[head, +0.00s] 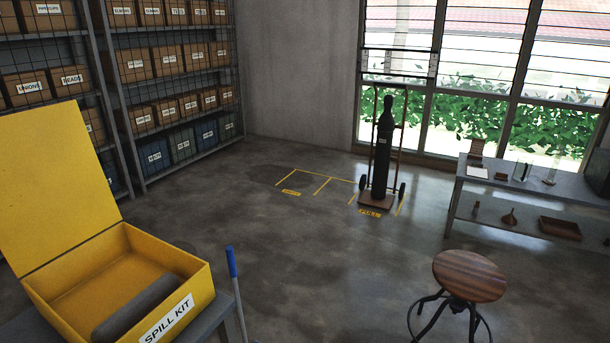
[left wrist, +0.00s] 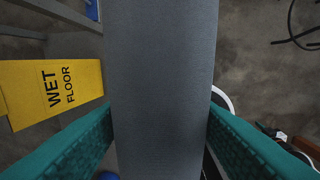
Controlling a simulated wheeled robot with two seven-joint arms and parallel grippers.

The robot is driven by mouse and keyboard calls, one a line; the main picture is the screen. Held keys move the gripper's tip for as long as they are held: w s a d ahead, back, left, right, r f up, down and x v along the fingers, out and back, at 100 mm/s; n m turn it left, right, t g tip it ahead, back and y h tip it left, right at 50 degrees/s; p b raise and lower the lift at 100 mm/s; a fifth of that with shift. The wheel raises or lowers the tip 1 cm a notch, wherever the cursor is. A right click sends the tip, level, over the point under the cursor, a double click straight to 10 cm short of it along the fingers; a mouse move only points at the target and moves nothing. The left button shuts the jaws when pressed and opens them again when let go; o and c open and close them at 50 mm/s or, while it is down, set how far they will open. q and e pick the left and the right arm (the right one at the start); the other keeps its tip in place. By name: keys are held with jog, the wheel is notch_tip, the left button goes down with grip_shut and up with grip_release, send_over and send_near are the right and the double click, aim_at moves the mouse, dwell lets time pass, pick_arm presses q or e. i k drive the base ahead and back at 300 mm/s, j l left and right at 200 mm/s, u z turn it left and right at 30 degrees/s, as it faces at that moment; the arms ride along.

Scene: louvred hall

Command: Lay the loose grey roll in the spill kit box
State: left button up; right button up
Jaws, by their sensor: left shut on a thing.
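The yellow spill kit box (head: 196,270) stands open at the lower left of the head view, its lid raised at the back left. A dark grey roll (head: 138,306) lies inside it along the front wall. My left gripper (left wrist: 160,112) shows only in the left wrist view, its green fingers shut on the loose grey roll (left wrist: 162,50). The roll runs up the middle of that view, with the floor below it. The box does not show in the left wrist view. My right gripper is in neither view.
A blue-tipped pole (head: 232,263) stands beside the box. A round wooden stool (head: 469,276) is at the lower right, with a grey bench (head: 520,181) behind it. A yellow wet floor sign (left wrist: 50,92) shows left of the held roll. The middle floor is clear.

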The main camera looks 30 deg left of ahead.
aim_at(113, 292)
jog(key=i+u, duration=0.3)
jog(key=i, duration=0.15)
jog(key=i+l+u, duration=0.4)
jog(key=i+u, duration=0.15)
jog(key=u, duration=0.15)
jog(key=i+l+u, duration=0.15)
jog(key=u, duration=0.25)
jog(key=i+l+u, duration=0.2)
jog(key=u, duration=0.2)
jog(key=i+l+u, duration=0.15)
jog(key=l+u, duration=0.25)
jog(key=i+l+u, duration=0.15)
jog(key=l+u, duration=0.15)
jog(key=u, duration=0.15)
jog(key=i+l+u, duration=0.1)
jog(key=l+u, duration=0.6)
jog(key=u, duration=0.15)
jog(key=i+l+u, duration=0.15)
jog(key=l, duration=0.25)
jog(key=k, duration=0.05)
